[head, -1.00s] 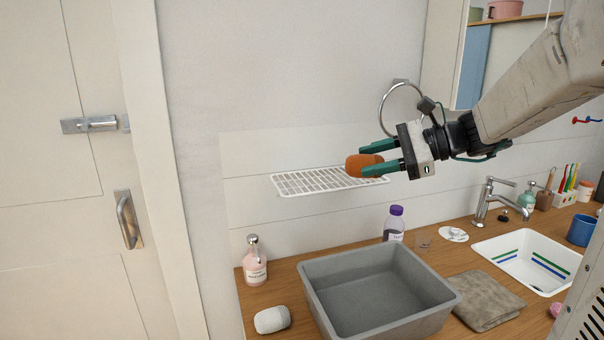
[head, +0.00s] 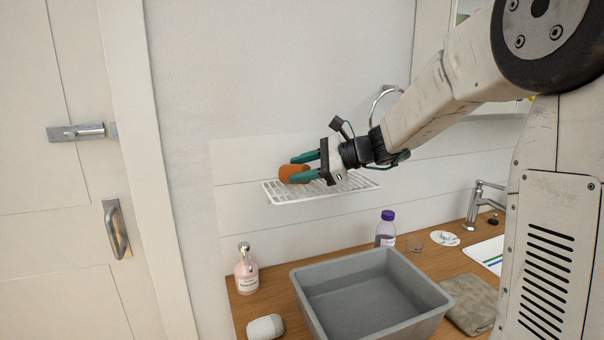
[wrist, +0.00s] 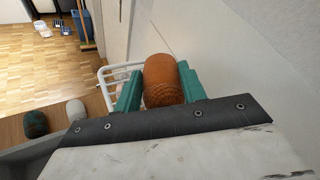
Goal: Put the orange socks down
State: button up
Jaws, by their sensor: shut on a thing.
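The orange socks (head: 290,174) are a rounded orange roll held between the green fingers of my gripper (head: 302,169). In the head view they appear in front of or over the left part of the white wire rack (head: 290,197) on the wall. In the wrist view the orange socks (wrist: 163,82) sit between the two green fingers of my gripper (wrist: 162,88), with the white rack (wrist: 108,76) partly showing behind. I cannot tell whether the socks touch the rack.
Below is a wooden counter (head: 258,304) with a grey bin (head: 345,328), a pink soap bottle (head: 246,275), a rolled white sock-like bundle (head: 265,327), a purple-capped bottle (head: 386,229) and a folded brown towel (head: 470,303). A towel ring (head: 374,104) hangs above the rack.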

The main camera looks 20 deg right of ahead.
jog(key=shift+f, duration=0.6)
jog(key=o, duration=1)
jog(key=shift+f, duration=0.1)
